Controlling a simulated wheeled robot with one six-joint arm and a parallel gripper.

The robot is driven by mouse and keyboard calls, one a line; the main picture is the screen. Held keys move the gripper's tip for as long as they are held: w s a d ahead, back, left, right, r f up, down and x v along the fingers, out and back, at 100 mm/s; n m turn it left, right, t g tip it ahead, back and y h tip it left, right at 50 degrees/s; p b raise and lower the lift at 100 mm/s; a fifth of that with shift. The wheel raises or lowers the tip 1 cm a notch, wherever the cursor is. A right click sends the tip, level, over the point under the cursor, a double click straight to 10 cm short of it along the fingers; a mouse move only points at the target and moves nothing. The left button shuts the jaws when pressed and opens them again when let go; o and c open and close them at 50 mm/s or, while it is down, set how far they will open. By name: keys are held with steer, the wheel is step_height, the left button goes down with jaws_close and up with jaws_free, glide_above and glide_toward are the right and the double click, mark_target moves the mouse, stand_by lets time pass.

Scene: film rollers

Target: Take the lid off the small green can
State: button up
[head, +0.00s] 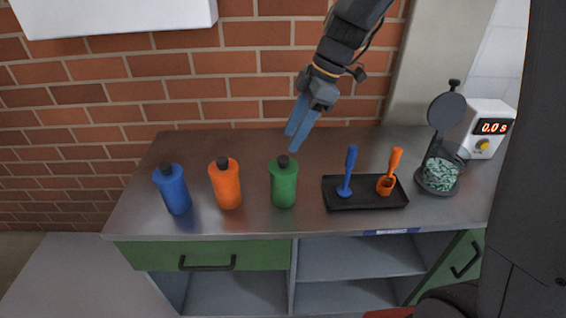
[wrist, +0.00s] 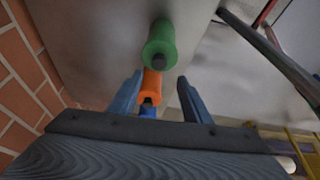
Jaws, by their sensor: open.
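A green bottle-shaped can (head: 284,186) with a black cap (head: 284,162) stands upright on the grey counter, right of an orange one. It also shows in the wrist view, where the green can (wrist: 160,48) is at the top centre, beyond the fingertips. Its black cap is on. My gripper (head: 295,138) has blue fingers and hangs above the counter, just above and slightly right of the green can in the head view. It is open and empty, and apart from the can.
An orange bottle (head: 227,186) and a blue bottle (head: 174,190) stand to the left. A black tray (head: 361,200) with a blue tool and an orange scoop is to the right. Further right are a round container (head: 439,178) with its lid raised and a timer box (head: 484,130).

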mark_target(284, 158)
steer(key=shift+d+p+x, duration=0.2)
steer(key=shift+p+x, duration=0.45)
steer(key=shift+x, duration=1.1)
steer(key=shift+d+p+x, duration=0.2)
steer(key=shift+p+x, duration=0.4)
steer(key=shift+x, duration=1.1)
steer(key=shift+w+f, duration=0.15)
jaws_close()
